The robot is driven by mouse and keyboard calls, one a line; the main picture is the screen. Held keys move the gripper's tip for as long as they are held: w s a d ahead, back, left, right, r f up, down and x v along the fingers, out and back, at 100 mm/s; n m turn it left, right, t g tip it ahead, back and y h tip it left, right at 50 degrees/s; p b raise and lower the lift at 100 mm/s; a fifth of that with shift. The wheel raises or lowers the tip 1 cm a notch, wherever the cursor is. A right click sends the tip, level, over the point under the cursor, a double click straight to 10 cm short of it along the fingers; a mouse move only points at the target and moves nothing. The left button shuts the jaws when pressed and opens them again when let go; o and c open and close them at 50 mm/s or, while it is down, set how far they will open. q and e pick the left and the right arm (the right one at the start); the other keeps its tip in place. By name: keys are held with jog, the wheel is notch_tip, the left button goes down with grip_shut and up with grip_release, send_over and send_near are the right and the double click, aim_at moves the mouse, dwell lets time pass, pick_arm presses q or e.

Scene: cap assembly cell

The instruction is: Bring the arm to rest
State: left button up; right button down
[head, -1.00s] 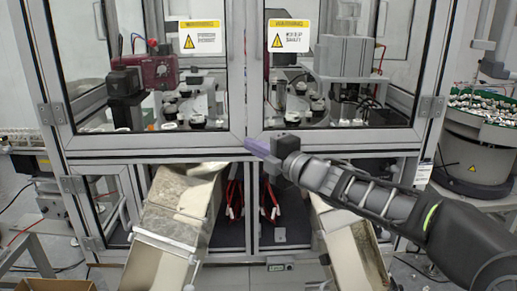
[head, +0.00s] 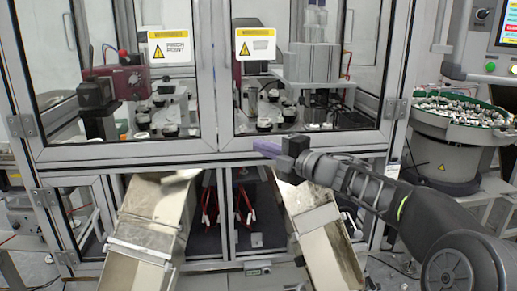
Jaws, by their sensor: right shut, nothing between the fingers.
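My right arm comes in from the lower right and stretches toward the middle of the cabinet front. Its gripper (head: 266,147) has purple fingers, is shut and holds nothing. It is in front of the frame bar below the cabinet's right glass door (head: 308,75). I cannot tell how far it is from the bar. My left gripper is not in view.
Two metal chutes, a left one (head: 152,222) and a right one (head: 328,255), slope out of the cabinet's lower part. A round feeder bowl (head: 462,115) full of small parts stands at the right. A control screen (head: 508,27) is at the upper right.

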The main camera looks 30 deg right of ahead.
dwell(0.3)
jog(key=w+a+f+m+g, duration=0.1)
jog(key=w+a+f+m, duration=0.15)
jog(key=f, duration=0.35)
jog(key=w+a+f+m, duration=0.1)
jog(key=a+f+m, duration=0.15)
jog(key=f, duration=0.35)
jog(key=w+a+f+m+g, duration=0.1)
jog(key=w+a+f+m, duration=0.1)
jog(key=a+f, duration=0.3)
jog(key=s+a+f+m+g, duration=0.2)
jog(key=a+f+m, duration=0.15)
jog(key=f, duration=0.65)
jog(key=s+a+f+m+g, duration=0.15)
jog(key=a+f, duration=0.25)
jog(key=f, duration=0.6)
jog(key=s+a+f+m+g, duration=0.3)
jog(key=s+a+f, duration=0.2)
jog(key=s+f, duration=0.35)
jog(key=s+a+f+m+g, duration=0.35)
jog(key=s+a+f, duration=0.3)
jog(key=f, duration=0.35)
jog(key=s+a+f+m+g, duration=0.2)
jog(key=s+a+f, duration=0.1)
jog(key=s, duration=0.6)
jog(key=s+a+f+m+g, duration=0.2)
jog(key=s+a+f+g, duration=0.1)
jog(key=s, duration=0.7)
jog(key=shift+f, duration=0.2)
